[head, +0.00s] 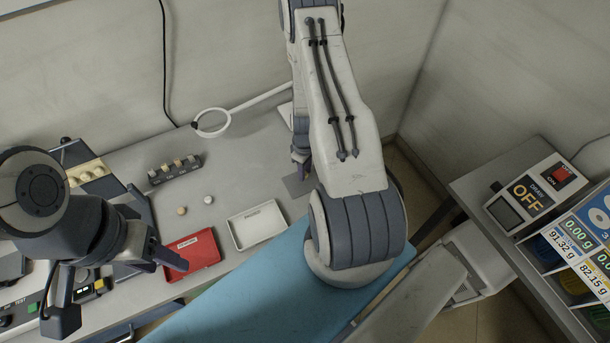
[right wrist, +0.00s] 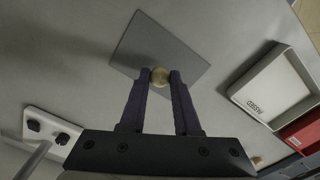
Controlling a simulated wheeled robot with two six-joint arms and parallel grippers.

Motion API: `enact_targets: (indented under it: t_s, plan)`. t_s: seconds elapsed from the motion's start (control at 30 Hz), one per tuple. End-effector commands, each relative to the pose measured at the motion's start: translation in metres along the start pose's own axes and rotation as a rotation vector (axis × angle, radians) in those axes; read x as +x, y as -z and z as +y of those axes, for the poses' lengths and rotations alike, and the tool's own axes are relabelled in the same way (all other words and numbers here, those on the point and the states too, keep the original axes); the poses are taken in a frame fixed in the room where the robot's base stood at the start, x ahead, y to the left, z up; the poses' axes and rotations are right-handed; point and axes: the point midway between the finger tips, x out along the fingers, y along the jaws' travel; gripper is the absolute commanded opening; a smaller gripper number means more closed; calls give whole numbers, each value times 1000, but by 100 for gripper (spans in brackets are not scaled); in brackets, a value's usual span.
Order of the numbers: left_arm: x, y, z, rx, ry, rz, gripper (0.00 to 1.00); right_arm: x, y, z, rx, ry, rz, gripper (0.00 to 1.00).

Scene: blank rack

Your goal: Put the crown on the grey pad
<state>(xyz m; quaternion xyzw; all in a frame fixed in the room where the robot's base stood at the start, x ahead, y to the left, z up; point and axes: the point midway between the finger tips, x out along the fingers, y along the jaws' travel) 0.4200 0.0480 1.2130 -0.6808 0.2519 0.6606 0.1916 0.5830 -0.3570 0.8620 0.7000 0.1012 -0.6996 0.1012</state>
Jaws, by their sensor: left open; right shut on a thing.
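The crown (right wrist: 159,76) is a small cream-yellow piece between the fingertips of my right gripper (right wrist: 160,78) in the right wrist view. The gripper is shut on it. Behind the crown is the flat grey pad (right wrist: 184,55); I cannot tell whether the crown touches it or is just above. In the head view the pad (head: 298,187) shows partly beside my right arm, with my right gripper (head: 301,160) at its far edge; the held crown is hidden there.
A white tray (head: 240,243) and a red tray (head: 173,274) lie left of the pad. Two small round pieces (head: 208,199) (head: 181,211) stand loose behind them. A dark rack (head: 176,174) holds several pieces. A ring on a white arm (head: 212,133) is further back.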

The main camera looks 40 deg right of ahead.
Motion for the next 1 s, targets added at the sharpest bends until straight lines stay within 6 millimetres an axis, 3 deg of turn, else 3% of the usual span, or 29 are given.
enact_targets:
  t_s: [0.03, 0.13, 0.53, 0.57, 0.63, 1.0]
  plan:
    - [15, -1, -1, -1, 0, 0, 50, 16, 0, 0, 1, 0, 0, 0]
    - [24, -2, -2, -3, 0, -1, 50, 26, 0, 0, 0, 0, 0, 0]
    - [26, -1, -2, -4, 0, 0, 50, 28, 0, 0, 0, -1, 0, 0]
    - [25, -1, -2, -4, 0, 0, 50, 28, 0, 0, 0, -1, 0, 34]
    - [24, -1, -2, -4, 0, 0, 50, 27, 0, 0, 0, -1, 0, 61]
    - [21, -1, -2, -4, 0, 0, 50, 24, 0, 0, 0, -1, 0, 61]
